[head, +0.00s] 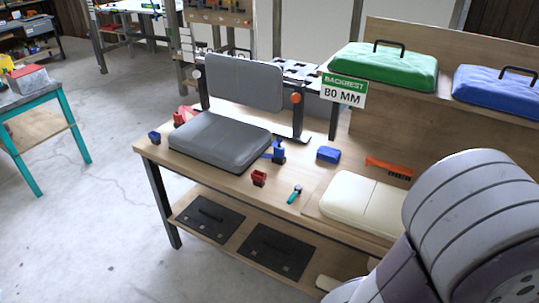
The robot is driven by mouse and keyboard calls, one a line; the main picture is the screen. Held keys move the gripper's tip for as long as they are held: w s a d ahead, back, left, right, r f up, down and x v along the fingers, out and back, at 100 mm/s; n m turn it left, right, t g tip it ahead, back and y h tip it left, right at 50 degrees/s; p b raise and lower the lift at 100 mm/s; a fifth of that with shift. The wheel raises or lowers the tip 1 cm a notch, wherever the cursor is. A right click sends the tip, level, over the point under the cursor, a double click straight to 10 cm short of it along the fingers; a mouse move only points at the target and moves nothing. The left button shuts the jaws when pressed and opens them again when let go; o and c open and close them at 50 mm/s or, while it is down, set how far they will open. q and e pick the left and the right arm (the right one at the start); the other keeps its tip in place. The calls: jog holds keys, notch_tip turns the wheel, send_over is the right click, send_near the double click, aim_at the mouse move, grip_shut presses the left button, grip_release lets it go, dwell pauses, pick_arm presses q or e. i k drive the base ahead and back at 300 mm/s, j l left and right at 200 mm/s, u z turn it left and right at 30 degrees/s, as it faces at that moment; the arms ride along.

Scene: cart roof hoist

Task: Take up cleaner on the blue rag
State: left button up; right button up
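A small blue folded thing (328,154), which looks like the blue rag, lies on the wooden workbench (228,187), right of the grey seat cushion. I cannot make out a cleaner container or any liquid by it. A large grey arm link of mine fills the lower right and covers part of the bench. Neither of my grippers shows in the head view.
A grey seat cushion (218,138) and upright backrest (242,82) stand on the bench. Small clamps, a teal-handled tool (295,193), an orange tool (388,168) and a cream cushion (362,203) lie around. Green (380,66) and blue (498,89) handled pads sit on the raised shelf.

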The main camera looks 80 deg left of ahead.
aim_at(328, 154)
jog(key=u, duration=2.5)
